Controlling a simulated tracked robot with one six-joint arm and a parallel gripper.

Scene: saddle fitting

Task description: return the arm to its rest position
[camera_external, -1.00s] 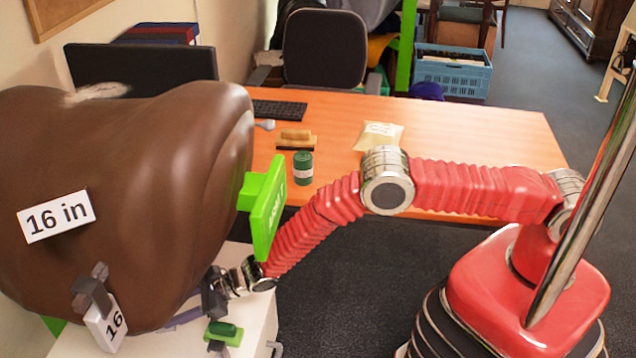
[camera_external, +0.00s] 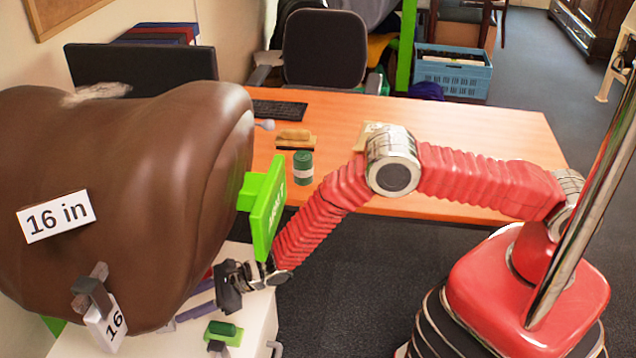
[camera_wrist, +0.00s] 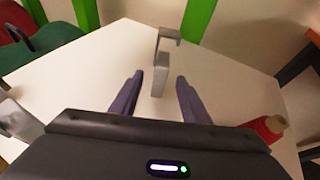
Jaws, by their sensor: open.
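My red arm (camera_external: 325,208) reaches left and bends down from my base in the outside view. My gripper (camera_external: 193,301) is low beside the large brown body with a "16 in" label, over the white stand. In the wrist view, my gripper (camera_wrist: 158,94) has its two purple-grey fingers apart, with nothing seen clamped. A grey bracket (camera_wrist: 161,75) shows between and beyond the fingertips. I cannot tell its depth from them.
The brown body (camera_external: 150,180) fills the left, with a grey clip and "16" card (camera_external: 105,328). A green plate (camera_external: 266,210) stands close to my forearm. A small green piece (camera_external: 222,330) lies on the white stand (camera_external: 258,335). The desk (camera_external: 480,130) is behind.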

